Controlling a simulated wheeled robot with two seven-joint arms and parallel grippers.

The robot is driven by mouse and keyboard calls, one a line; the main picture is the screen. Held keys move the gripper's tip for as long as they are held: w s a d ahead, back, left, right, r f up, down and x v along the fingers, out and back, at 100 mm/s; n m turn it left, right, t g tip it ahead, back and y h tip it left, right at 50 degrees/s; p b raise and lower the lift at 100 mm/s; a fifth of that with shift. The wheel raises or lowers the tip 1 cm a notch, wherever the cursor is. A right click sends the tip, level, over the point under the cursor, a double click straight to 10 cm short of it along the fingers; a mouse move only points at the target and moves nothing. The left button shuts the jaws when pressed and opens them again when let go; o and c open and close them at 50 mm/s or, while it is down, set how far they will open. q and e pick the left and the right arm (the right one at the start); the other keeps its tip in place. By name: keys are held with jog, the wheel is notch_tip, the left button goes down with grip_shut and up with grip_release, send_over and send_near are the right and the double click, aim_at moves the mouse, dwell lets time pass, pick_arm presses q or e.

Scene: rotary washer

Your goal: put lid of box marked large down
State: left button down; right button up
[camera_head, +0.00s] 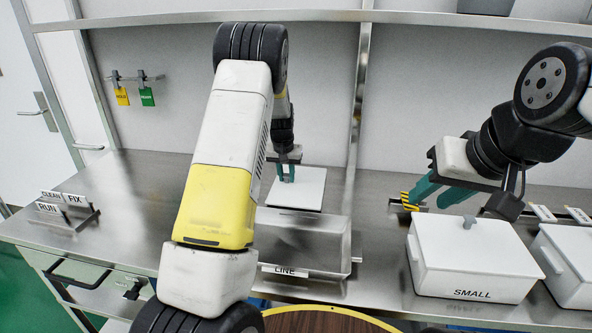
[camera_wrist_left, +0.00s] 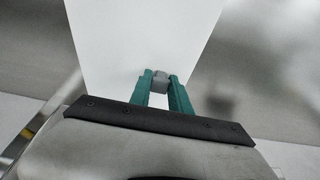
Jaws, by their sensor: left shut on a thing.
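A flat white lid (camera_head: 308,188) with a small grey knob is at the back of the steel table, behind the LINE holder. My left gripper (camera_head: 287,175) is shut on the lid's knob, which also shows between the teal fingers in the left wrist view (camera_wrist_left: 160,82). I cannot tell whether the lid touches the table. My right gripper (camera_head: 432,197) is open and empty, above the table behind the SMALL box. No box marked LARGE can be read in view.
A lidded white box marked SMALL (camera_head: 478,262) stands at the right, with another white box (camera_head: 572,262) beside it. A steel holder marked LINE (camera_head: 306,240) is in front of the lid. Signs CLEAN, FIX and RUN (camera_head: 66,209) stand at the left.

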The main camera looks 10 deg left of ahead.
pick_arm(q)
jog(key=c, duration=1.2)
grip_release()
jog(key=s+r+h, duration=0.1)
jog(key=s+r, duration=0.4)
jog(key=r, duration=0.4)
jog(key=s+r, duration=0.4)
jog(key=r, duration=0.5)
jog(key=s+d+r+t, duration=0.1)
jog(key=s+d+r, duration=0.1)
jog(key=s, duration=1.3)
jog(key=s+d+r+t+h, duration=0.1)
jog(key=s+d+r+t, duration=0.1)
jog(key=s, duration=1.3)
jog(key=shift+s+d+r+m, duration=0.15)
jog(key=shift+d+r+m, duration=0.2)
jog(key=shift+r, duration=0.55)
